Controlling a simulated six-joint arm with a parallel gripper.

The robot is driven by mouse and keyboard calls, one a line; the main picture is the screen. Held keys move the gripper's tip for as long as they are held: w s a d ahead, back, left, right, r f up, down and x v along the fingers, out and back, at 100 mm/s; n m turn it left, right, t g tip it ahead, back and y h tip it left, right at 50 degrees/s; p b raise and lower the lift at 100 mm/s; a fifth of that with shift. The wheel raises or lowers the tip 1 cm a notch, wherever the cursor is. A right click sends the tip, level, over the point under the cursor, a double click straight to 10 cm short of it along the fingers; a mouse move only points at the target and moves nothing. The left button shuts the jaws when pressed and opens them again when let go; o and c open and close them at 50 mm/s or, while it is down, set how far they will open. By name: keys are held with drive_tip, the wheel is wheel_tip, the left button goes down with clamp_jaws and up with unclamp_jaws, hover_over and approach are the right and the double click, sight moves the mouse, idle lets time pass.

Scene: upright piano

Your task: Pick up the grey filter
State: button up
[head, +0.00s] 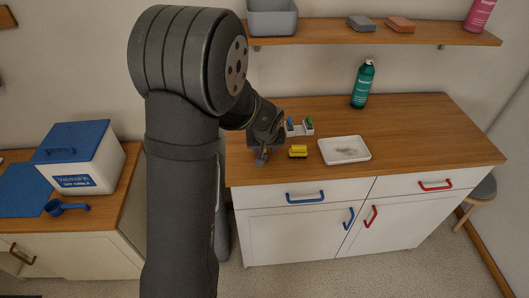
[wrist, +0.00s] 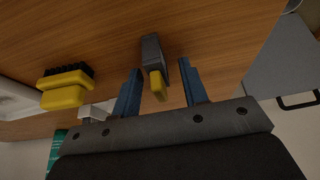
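A grey block-like piece with a yellow end (wrist: 151,50) lies on the wooden counter in the wrist view; it may be the grey filter, but I cannot tell for sure. My gripper (wrist: 160,67) is open, with its two blue fingers apart. The yellow end shows between the fingers, with gaps on both sides, and the grey part extends beyond the fingertips. In the head view my gripper (head: 262,159) is low over the counter's left front part. My own arm hides some of the scene there, and the grey piece is not clear in that view.
A yellow brush with dark bristles (head: 298,152) lies just right of my gripper, and also shows in the wrist view (wrist: 63,92). A white tray (head: 366,157), a small rack (head: 307,129) and a green bottle (head: 362,84) stand on the counter (head: 440,135). The counter's right side is clear.

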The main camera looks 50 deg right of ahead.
clamp_jaws()
